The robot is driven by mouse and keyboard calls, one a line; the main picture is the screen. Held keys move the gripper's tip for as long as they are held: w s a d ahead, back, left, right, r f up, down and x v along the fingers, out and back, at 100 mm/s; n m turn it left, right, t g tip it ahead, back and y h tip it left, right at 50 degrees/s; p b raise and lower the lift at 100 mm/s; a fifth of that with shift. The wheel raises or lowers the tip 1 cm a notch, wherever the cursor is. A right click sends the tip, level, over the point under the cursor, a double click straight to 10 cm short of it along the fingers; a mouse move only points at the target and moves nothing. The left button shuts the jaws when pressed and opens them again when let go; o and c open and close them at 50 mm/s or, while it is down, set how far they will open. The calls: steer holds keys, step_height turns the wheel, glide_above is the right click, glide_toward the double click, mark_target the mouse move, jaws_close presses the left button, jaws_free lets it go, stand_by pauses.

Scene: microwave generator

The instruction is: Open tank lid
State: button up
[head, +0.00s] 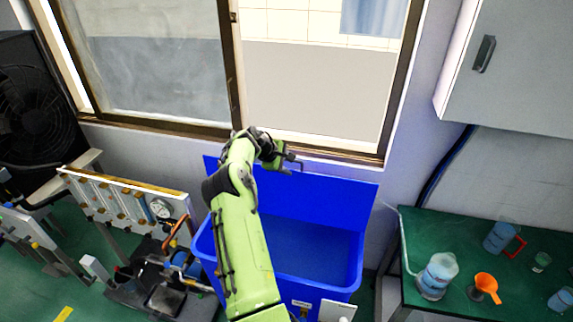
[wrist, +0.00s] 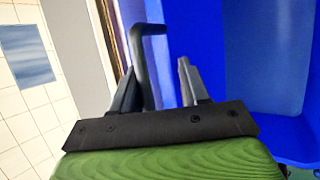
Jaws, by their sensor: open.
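The blue tank (head: 345,287) stands below the window, and its inside is visible from above. Its blue lid (head: 335,200) is raised and stands up at the back of the tank, near the wall. My gripper (head: 289,161) is at the lid's top edge, with its fingers apart. In the wrist view my gripper (wrist: 160,75) shows a dark bent bar (wrist: 146,55), which looks like the lid's handle, close to the left finger. I cannot tell whether they touch. The blue lid (wrist: 195,35) fills the area behind the fingers. My arm hides part of the tank's left side.
A sliding window (head: 310,95) is behind the lid. A green-topped table (head: 460,240) with beakers and an orange funnel (head: 486,284) is at the right, below a wall cabinet (head: 515,75). A flowmeter panel (head: 120,200) and other equipment crowd the left.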

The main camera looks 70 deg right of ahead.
steer(key=shift+a+f, duration=0.1)
steer(key=shift+f, duration=0.1)
steer(key=b+v, duration=0.2)
steer(key=v, duration=1.3)
steer(key=shift+r, duration=0.5)
steer(key=shift+w, duration=0.1)
steer(key=w+a+r+m+t+y+b, duration=0.1)
steer(key=a+r+t+y+b, duration=0.2)
steer(key=a, duration=1.1)
steer(key=w+a+r+m+t+y+b, duration=0.15)
steer(key=a+t, duration=0.25)
steer(key=a, duration=1)
steer(key=s+a+f+n+t+y, duration=0.1)
steer(key=s+a+f, duration=0.2)
steer(key=s+a, duration=0.4)
steer(key=s+a+f+n+t+y+b, duration=0.1)
steer(key=s+a+f+y, duration=0.1)
steer(key=s+a, duration=0.6)
steer(key=a+f, duration=0.1)
steer(key=a, duration=0.5)
steer(key=shift+a, duration=0.25)
